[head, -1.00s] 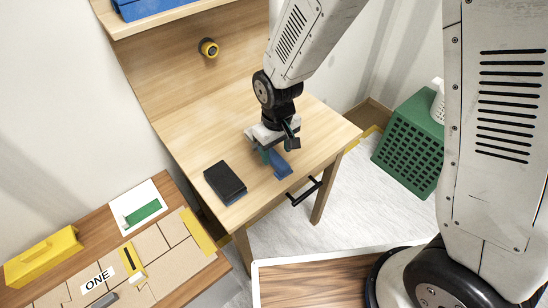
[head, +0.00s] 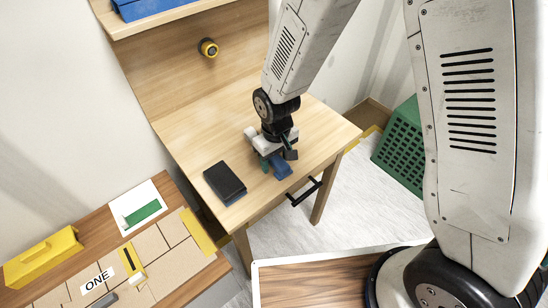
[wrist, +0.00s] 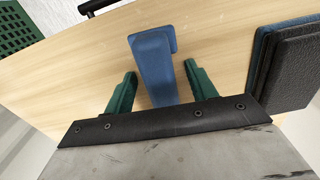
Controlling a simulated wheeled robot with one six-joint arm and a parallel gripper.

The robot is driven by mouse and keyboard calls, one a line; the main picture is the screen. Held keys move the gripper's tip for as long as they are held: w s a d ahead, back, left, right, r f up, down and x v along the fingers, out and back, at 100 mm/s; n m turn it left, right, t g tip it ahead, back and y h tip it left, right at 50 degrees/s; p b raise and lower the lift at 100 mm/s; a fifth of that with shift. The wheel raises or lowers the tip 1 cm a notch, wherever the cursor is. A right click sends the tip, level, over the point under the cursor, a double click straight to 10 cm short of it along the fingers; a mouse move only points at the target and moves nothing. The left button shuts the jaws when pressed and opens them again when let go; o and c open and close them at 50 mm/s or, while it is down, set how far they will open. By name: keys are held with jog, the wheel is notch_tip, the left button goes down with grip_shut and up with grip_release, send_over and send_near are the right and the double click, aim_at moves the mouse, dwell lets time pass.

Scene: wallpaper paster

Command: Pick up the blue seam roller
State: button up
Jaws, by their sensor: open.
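The blue seam roller (wrist: 153,62) lies on the wooden table (head: 190,122) near its front edge. In the wrist view it sits between the two green fingers of my gripper (wrist: 158,80), with a small gap to each finger. My gripper is open. In the head view the gripper (head: 271,162) is low over the table, and the blue roller (head: 281,168) shows partly beneath it. The rest of the roller is hidden by the gripper there.
A black and blue block (head: 224,181) lies left of the gripper; it also shows in the wrist view (wrist: 285,65). A black handle (head: 304,190) juts from the table front. A yellow tape roll (head: 208,47) is on the back panel. A green crate (head: 402,148) stands right.

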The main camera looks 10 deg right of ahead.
jog(key=c, duration=1.1)
jog(key=shift+o, duration=0.2)
notch_tip(320, 180, up, 28)
jog(key=shift+r, duration=0.25)
